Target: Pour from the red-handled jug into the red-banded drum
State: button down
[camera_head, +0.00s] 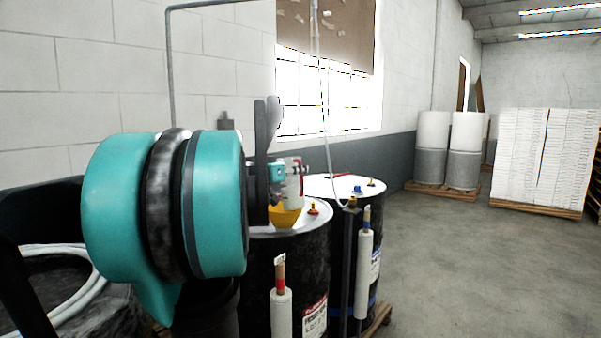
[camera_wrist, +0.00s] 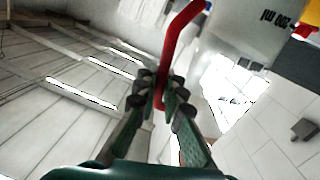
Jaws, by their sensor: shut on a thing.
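My gripper (camera_head: 278,172) is shut on the red handle (camera_wrist: 184,40) of the jug, with the handle between its fingers (camera_wrist: 163,92) in the wrist view. The white jug (camera_head: 293,190) is small and partly hidden by the gripper in the head view. It is just above a yellow funnel (camera_head: 285,217) on the near black drum (camera_head: 287,258). That drum has a label with red on it (camera_head: 313,316). I cannot tell the jug's tilt or whether liquid flows.
A second black drum (camera_head: 376,240) with blue marks stands behind to the right. A post with a white roll (camera_head: 364,262) and another roll (camera_head: 281,313) stand in front of the drums. A hose (camera_head: 322,110) hangs above.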

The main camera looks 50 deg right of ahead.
aim_at(296, 162)
jog(key=shift+r+n+y, duration=0.3)
jog(key=shift+r+n, duration=0.25)
jog(key=shift+n, duration=0.25)
dwell(0.6)
jog(key=shift+w+r+n+g, duration=0.2)
jog(key=shift+r+n+g, duration=0.2)
jog(key=shift+n, duration=0.5)
dwell(0.7)
jog(key=shift+w+d+n+g+y, duration=0.2)
jog(key=shift+w+n+g+y, duration=0.25)
jog(key=shift+n, duration=0.45)
dwell(1.3)
jog(key=shift+w+d+f+n+g, duration=0.25)
jog(key=shift+w+f+n+g, duration=0.15)
jog(key=shift+w+n, duration=0.4)
dwell(2.0)
